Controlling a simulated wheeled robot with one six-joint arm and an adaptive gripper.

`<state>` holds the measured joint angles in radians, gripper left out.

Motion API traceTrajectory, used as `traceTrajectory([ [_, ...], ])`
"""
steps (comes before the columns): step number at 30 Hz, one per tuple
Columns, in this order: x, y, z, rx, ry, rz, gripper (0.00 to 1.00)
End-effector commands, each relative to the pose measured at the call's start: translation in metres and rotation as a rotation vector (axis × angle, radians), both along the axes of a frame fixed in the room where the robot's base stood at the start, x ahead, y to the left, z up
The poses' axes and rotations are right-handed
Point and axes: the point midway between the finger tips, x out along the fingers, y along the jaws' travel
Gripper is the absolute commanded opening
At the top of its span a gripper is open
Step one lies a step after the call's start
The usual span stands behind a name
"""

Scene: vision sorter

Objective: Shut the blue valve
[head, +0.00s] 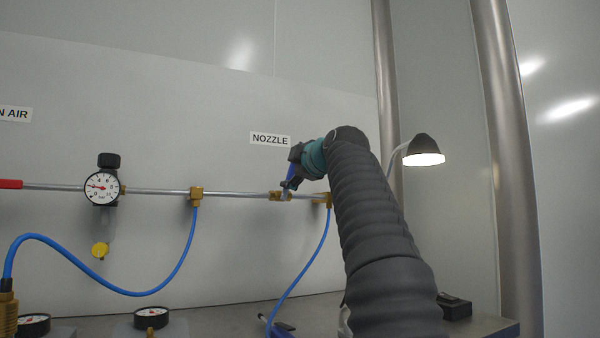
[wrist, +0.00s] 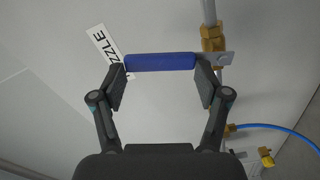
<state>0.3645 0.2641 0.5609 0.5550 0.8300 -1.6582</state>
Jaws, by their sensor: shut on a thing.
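The blue valve has a brass body (head: 279,196) on the pipe below the NOZZLE label. Its blue handle (head: 290,173) stands up from the pipe, roughly across it. In the wrist view the blue handle (wrist: 160,62) lies lengthwise between the fingertips, and the brass body (wrist: 212,38) is at its right end, joined by a grey metal lever (wrist: 222,58). My gripper (head: 293,166) is at the handle, partly hidden by my arm in the head view. In the wrist view my gripper (wrist: 161,72) is shut on the handle, a fingertip at each end.
The NOZZLE label (head: 270,139) is on the panel just above. To the left are a brass tee (head: 196,193), a pressure gauge (head: 101,187) and a red handle (head: 10,184). A blue hose (head: 300,275) hangs below the valve. A lamp (head: 423,150) stands at right.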

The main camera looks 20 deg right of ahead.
Motion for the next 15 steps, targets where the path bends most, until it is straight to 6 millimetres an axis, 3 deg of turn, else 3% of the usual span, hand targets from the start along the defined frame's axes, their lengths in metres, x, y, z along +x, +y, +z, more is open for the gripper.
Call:
traceTrajectory([
  [15,0.0,0.018,0.003,-0.29,-0.019,-0.002,0.12],
])
